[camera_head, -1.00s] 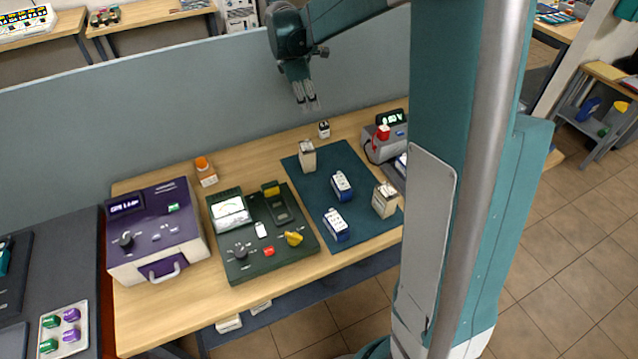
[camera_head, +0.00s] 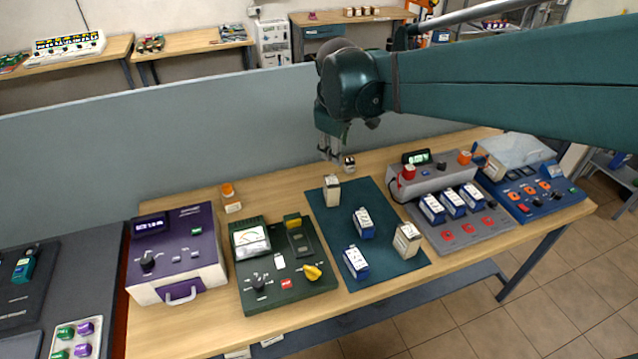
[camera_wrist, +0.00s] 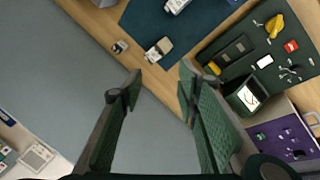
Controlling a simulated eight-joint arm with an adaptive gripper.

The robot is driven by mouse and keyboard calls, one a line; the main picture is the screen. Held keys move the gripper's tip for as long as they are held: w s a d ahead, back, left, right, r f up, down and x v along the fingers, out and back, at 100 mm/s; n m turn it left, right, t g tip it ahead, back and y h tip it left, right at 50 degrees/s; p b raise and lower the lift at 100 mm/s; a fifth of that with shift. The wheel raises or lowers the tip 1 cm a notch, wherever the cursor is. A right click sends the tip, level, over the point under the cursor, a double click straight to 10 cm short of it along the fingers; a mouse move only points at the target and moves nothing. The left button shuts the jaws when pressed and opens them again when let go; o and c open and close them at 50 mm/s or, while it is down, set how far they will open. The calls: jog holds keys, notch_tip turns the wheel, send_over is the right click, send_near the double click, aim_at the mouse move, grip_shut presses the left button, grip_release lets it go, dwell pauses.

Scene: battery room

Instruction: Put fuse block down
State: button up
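My gripper (camera_head: 330,150) hangs above the back edge of the wooden table (camera_head: 185,332). In the wrist view my gripper (camera_wrist: 157,85) has its two fingers wide apart, with nothing between them. No readable label tells which thing is the fuse block. A small white block with a dark top (camera_head: 349,163) stands on bare wood behind the dark mat (camera_head: 393,271); it also shows in the wrist view (camera_wrist: 120,46). A beige block (camera_head: 332,190) stands upright at the mat's back left, and in the wrist view (camera_wrist: 158,49) it lies beyond the fingertips. Another beige block (camera_head: 407,240) stands at the mat's right edge.
A dark green meter panel (camera_head: 290,290) and a purple unit (camera_head: 177,253) stand left. A grey unit (camera_head: 456,181) and a blue unit (camera_head: 530,180) stand right. A grey partition (camera_head: 200,125) rises behind the table.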

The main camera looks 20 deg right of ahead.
jog(key=s+a+f+m+t+y, duration=0.1)
jog(key=s+a+m, duration=0.2)
jog(key=s, duration=0.8)
jog(key=s+a+f+m+t+y, duration=0.1)
jog(key=s+a+m, duration=0.3)
jog(key=s, duration=0.6)
jog(key=shift+s+a+f+m+t, duration=0.2)
jog(key=shift+s+f+m+t, duration=0.25)
jog(key=shift+f, duration=0.35)
jog(key=shift+w+f, duration=0.1)
jog(key=shift+f+b, duration=1.15)
jog(key=shift+b, duration=0.15)
